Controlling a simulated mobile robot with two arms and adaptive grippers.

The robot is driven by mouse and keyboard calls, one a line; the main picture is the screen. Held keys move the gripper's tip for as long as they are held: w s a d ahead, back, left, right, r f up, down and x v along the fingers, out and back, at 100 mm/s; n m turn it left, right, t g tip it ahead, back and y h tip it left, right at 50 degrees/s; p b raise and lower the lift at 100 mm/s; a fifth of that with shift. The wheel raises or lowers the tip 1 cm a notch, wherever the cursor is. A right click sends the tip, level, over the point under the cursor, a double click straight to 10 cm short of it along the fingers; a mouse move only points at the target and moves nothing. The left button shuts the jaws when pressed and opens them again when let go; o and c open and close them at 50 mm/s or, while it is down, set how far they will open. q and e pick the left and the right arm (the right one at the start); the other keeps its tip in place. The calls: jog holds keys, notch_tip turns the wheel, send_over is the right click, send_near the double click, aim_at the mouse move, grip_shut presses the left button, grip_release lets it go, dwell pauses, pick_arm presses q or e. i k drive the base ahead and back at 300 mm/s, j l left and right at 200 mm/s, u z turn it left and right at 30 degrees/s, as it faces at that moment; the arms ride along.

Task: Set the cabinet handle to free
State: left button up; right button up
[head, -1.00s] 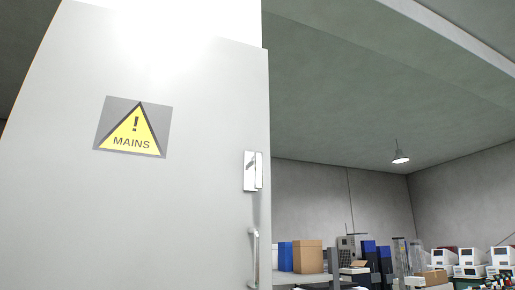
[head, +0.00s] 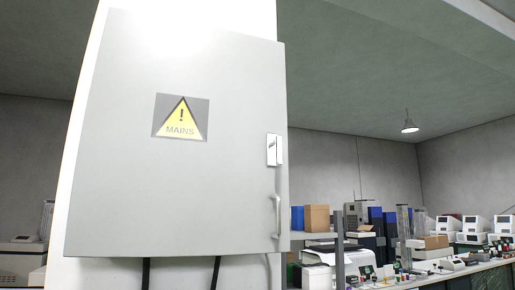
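A light grey cabinet (head: 130,205) with a yellow MAINS warning sign (head: 181,118) is fixed on a white column in the head view. Its door looks closed. The cabinet handle (head: 274,150) is a small silver latch on a plate near the door's right edge. A vertical grey pull bar (head: 277,216) sits below it. The handle is too small to tell its setting for sure. Neither of my grippers is in view.
Dark cables (head: 146,273) hang below the cabinet. To the right are shelves with cardboard boxes (head: 316,218), blue boxes, and a bench with several white machines (head: 474,223). A lamp (head: 409,125) hangs from the ceiling. More equipment stands at far left.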

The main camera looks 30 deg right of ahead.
aim_at(278, 141)
jog(key=l+u, duration=0.3)
jog(key=l, duration=1.95)
jog(key=k, duration=0.05)
